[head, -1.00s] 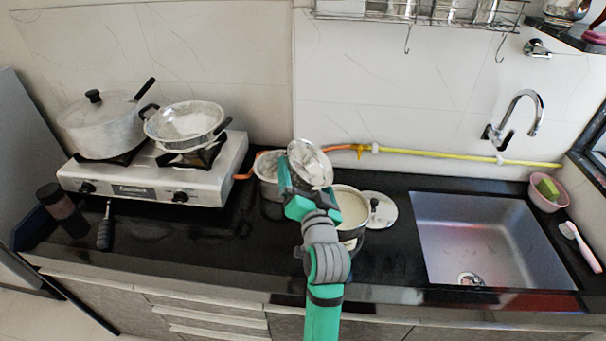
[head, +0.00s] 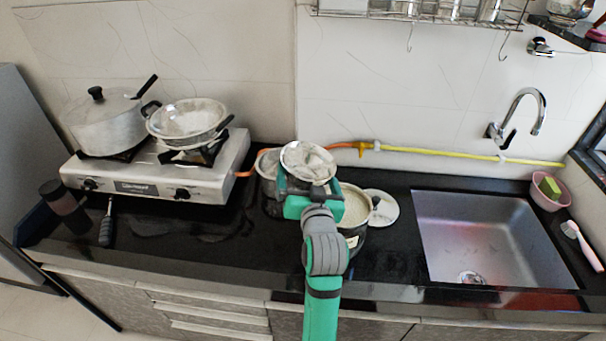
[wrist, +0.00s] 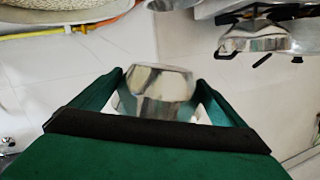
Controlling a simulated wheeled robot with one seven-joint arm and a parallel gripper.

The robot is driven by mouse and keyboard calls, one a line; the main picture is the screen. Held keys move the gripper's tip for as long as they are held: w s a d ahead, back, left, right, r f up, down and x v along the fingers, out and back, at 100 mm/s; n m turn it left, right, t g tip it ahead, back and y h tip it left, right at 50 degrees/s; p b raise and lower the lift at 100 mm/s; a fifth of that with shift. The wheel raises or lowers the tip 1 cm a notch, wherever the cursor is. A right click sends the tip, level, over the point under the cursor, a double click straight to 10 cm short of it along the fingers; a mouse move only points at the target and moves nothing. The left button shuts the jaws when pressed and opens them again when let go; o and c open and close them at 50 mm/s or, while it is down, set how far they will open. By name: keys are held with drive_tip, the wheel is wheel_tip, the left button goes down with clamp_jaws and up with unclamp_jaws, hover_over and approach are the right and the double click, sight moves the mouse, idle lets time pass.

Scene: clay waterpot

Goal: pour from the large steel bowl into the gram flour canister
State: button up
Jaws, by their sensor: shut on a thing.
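The large steel bowl (head: 308,162) is held up above the counter, left of the canister, its opening turned partly toward the head camera. Whether it holds anything is unclear. My gripper (head: 309,184) is shut on the bowl; in the wrist view the shiny steel (wrist: 158,88) shows between the green fingers. The gram flour canister (head: 357,238), an open pot-like container with pale contents and a label, stands just right of my gripper, partly hidden by it. In the wrist view a round rim with pale contents (wrist: 60,14) shows at top left.
A lid (head: 384,207) lies right of the canister. Another steel pot (head: 268,166) stands behind and left of my gripper. The stove (head: 140,187) with a pot and pan is further left; the sink (head: 490,240) is right. A yellow hose (head: 450,154) runs behind.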

drive_tip(key=shift+f+n, duration=0.15)
drive_tip(key=shift+n, duration=0.25)
drive_tip(key=shift+n+g+h, duration=0.3)
drive_tip(key=shift+n+h, duration=0.2)
drive_tip(key=shift+n, duration=0.3)
drive_tip(key=shift+r, duration=2.5)
drive_tip(key=shift+d, duration=0.1)
